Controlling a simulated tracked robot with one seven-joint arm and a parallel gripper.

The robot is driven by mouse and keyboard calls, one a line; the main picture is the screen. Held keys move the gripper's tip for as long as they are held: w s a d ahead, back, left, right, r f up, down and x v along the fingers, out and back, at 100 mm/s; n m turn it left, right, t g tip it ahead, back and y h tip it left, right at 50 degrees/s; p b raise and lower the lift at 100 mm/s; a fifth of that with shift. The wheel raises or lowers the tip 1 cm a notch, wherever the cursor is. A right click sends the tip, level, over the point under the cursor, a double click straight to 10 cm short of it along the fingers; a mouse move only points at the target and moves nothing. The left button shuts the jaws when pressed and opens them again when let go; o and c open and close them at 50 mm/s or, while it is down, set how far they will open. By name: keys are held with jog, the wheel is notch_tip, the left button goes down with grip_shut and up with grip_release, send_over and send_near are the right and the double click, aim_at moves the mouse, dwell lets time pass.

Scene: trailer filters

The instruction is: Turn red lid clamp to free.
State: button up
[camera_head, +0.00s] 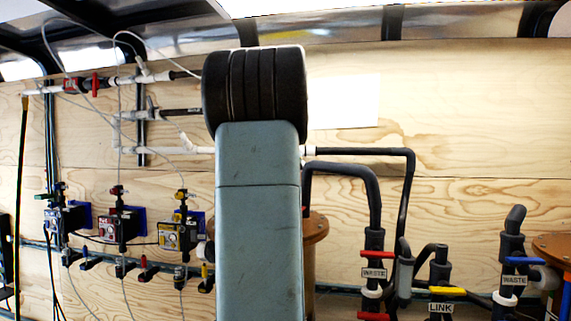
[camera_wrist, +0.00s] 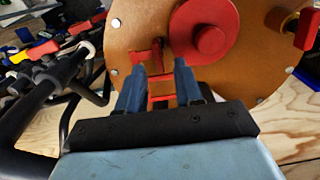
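My gripper (camera_wrist: 159,75) shows in the wrist view with its two blue-grey fingers spread apart, pointing at a round orange-brown lid (camera_wrist: 130,45). A red clamp part (camera_wrist: 160,86) shows between the fingers, and a red piece (camera_wrist: 148,57) lies on the lid just beyond it. I see no clear contact between the fingers and the red part. A large red round knob (camera_wrist: 212,38) sits on the lid to the right. In the head view my arm hides the gripper and most of the brown vessel (camera_head: 316,235).
Black pipes (camera_wrist: 30,115) run close on the left in the wrist view. A red handle (camera_wrist: 306,30) on a yellow fitting stands at the right edge. In the head view, pipes with an INRATE-like label (camera_head: 373,272) and a LINK label (camera_head: 440,308) stand right of my arm.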

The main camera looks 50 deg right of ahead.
notch_tip(320, 180, up, 10)
jog(key=shift+r, duration=0.15)
jog(key=shift+w+a, duration=0.1)
jog(key=shift+w, duration=0.05)
dwell(0.6)
